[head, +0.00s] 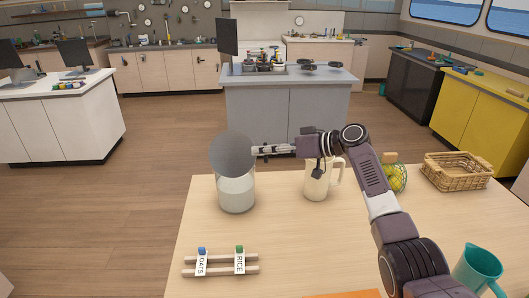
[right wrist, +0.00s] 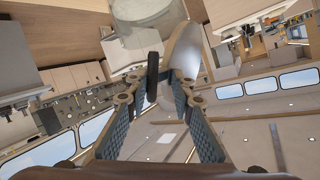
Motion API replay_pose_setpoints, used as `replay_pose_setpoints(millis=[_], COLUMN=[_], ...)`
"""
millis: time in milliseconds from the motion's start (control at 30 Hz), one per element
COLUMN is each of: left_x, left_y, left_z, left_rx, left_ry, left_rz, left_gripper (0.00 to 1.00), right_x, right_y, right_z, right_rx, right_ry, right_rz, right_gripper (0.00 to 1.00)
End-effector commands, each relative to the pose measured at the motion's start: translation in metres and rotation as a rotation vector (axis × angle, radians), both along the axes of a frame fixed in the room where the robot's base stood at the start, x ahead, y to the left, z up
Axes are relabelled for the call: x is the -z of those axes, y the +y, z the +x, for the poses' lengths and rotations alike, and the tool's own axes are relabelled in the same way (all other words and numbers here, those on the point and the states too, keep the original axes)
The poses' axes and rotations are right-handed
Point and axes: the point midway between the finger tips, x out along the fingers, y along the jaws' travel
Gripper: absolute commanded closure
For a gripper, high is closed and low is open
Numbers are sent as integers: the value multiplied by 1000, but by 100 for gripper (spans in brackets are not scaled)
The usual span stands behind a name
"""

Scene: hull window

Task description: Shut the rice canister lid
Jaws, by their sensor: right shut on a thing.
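A clear glass canister (head: 237,196) with pale contents stands on the wooden table in the head view. A round grey lid (head: 232,153) stands steeply tilted above its mouth, its flat face towards the head camera. I cannot tell whether it touches the rim. My right gripper (head: 257,150) reaches in from the right and is shut at the lid's right edge. In the right wrist view the gripper (right wrist: 162,80) has the pale lid (right wrist: 186,50) at its fingertips, and the glass canister (right wrist: 145,14) is at the top. My left gripper is out of view.
A wooden rack (head: 220,270) with OATS and RICE tags lies in front of the canister. A cream-filled jug (head: 316,185) stands below my right arm. A wicker basket (head: 455,172), a net of yellow fruit (head: 397,178) and a teal jug (head: 478,270) are further right.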

Motion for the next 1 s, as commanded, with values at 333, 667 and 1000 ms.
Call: replay_pose_setpoints(millis=[333,667,1000], left_x=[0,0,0], left_y=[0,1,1], left_z=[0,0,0], left_rx=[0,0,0], left_ry=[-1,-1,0], left_rz=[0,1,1], left_gripper=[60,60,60], right_x=[-1,-1,-11], right_y=[-2,-1,-30], right_z=[1,0,-14], right_rx=[6,2,5], right_ry=[-3,-2,-3], right_rz=[0,0,-2], right_gripper=[74,62,62])
